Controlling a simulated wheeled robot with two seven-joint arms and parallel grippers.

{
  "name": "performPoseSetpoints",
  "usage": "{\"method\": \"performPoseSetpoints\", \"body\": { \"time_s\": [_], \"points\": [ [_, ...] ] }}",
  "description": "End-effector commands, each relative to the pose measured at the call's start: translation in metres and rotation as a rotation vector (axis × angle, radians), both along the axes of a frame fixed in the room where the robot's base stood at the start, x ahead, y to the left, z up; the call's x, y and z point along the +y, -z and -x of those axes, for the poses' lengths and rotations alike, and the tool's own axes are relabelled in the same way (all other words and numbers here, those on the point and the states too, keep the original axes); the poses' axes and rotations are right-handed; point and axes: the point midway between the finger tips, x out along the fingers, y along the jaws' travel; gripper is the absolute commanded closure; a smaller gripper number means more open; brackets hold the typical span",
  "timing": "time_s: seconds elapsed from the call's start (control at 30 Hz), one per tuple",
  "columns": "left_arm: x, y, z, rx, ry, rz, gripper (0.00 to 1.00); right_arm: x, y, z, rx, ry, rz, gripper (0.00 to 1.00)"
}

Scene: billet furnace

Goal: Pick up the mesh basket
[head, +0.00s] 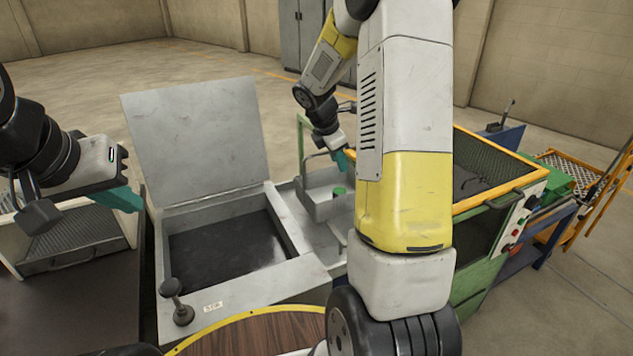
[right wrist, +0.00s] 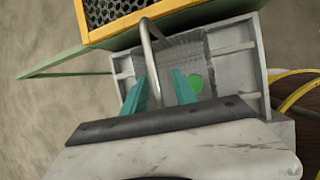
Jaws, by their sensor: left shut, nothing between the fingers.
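The mesh basket (head: 322,207) is a grey box with a tall bent handle, standing in a pale metal tray behind my right arm. In the right wrist view its grey inside (right wrist: 180,55) shows, with the handle (right wrist: 155,48) rising toward the camera. A round green thing (head: 339,191) is at the basket. My right gripper (head: 345,158) is over the basket. In the wrist view its teal fingers (right wrist: 166,76) are apart, with the handle passing between them; I cannot tell whether they touch it. My left gripper (head: 135,203) is shut and empty, away to the left.
A grey bin with a raised lid (head: 195,130) stands left of the basket, with a knobbed post (head: 173,288) at its front. A yellow-rimmed mesh machine (head: 495,200) with buttons stands right. A mesh-sided pale box (head: 75,240) is below my left gripper. My right arm hides part of the tray.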

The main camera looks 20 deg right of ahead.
Motion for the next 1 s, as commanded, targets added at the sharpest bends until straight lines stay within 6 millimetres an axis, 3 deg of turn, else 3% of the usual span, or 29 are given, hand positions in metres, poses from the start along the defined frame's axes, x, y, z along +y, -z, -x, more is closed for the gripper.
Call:
{"method": "performPoseSetpoints", "body": {
  "time_s": [0.17, 0.33, 0.37, 1.0],
  "points": [
    [0.0, 0.0, 0.0, 0.0, 0.0, 0.0, 1.0, 0.0001, 0.0, 0.0, 0.0, 0.0, 0.0, 0.66],
    [0.0, 0.0, 0.0, 0.0, 0.0, 0.0, 1.0, 0.0001, 0.0, 0.0, 0.0, 0.0, 0.0, 0.98],
    [0.0, 0.0, 0.0, 0.0, 0.0, 0.0, 1.0, 0.0001, 0.0001, 0.0001, 0.0, 0.0, 0.0, 1.0],
    [0.0, 0.0, 0.0, 0.0, 0.0, 0.0, 1.0, -0.0001, 0.0005, 0.0007, 0.002, 0.001, 0.0, 1.0]
  ]
}}
